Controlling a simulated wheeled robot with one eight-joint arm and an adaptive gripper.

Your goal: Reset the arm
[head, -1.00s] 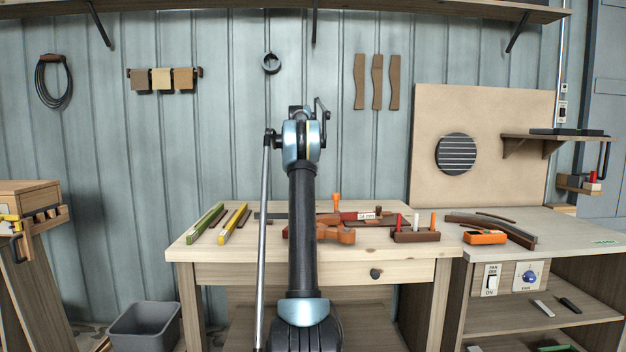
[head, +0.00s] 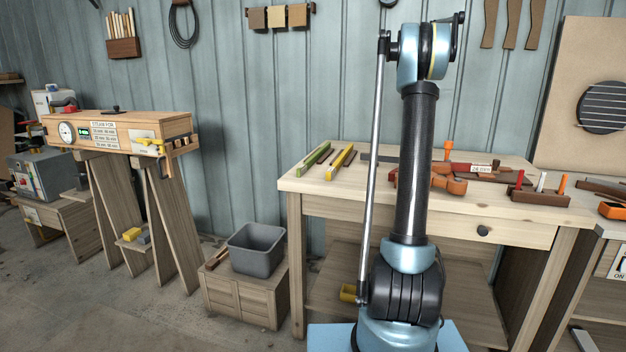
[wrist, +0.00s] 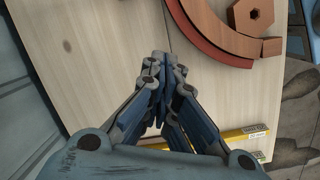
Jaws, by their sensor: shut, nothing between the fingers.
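My gripper (wrist: 161,88) shows in the wrist view with its fingertips together and nothing between them. It points at the pale wooden workbench top (wrist: 95,60). A curved reddish-brown wooden piece (wrist: 205,42) and an orange-brown block with a hexagonal hole (wrist: 258,15) lie beyond the fingertips at the upper right. A yellow rule (wrist: 240,133) lies partly behind the fingers. In the head view my arm stands upright in front of the workbench (head: 515,218); my gripper cannot be seen there.
On the bench are a yellow bar (head: 340,162), a green bar (head: 314,157) and a brown block with coloured pegs (head: 540,196). A grey bin (head: 256,252) stands on a low wooden crate (head: 240,298). A steam box (head: 118,130) on trestles stands left. Floor between is open.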

